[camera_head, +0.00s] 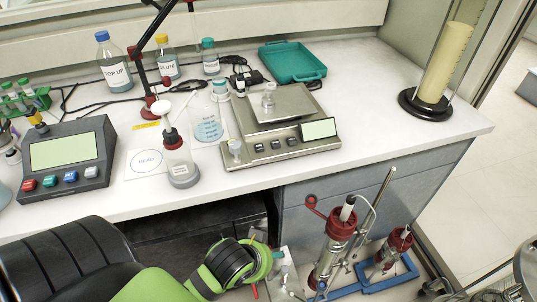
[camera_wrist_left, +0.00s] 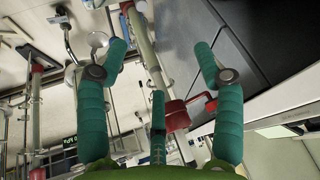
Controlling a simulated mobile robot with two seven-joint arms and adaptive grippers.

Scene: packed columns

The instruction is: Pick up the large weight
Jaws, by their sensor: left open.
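A small silvery knobbed weight (camera_head: 268,97) stands on the pan of the balance (camera_head: 285,105) in the head view. I cannot tell for sure which is the large weight. My left gripper (camera_head: 277,258) is low in front of the bench, below the worktop edge and well away from both. In the left wrist view its teal fingers (camera_wrist_left: 160,55) are spread apart with nothing held between them. Neither weight can be made out in that view. My right gripper cannot be made out.
A dropper bottle (camera_head: 181,165), a flask (camera_head: 206,125) and a display box (camera_head: 66,155) stand left of the balance. A teal tray (camera_head: 292,62) lies behind it. A tall cylinder (camera_head: 445,65) stands right. Red-topped columns (camera_head: 335,240) stand below the bench, near my left gripper.

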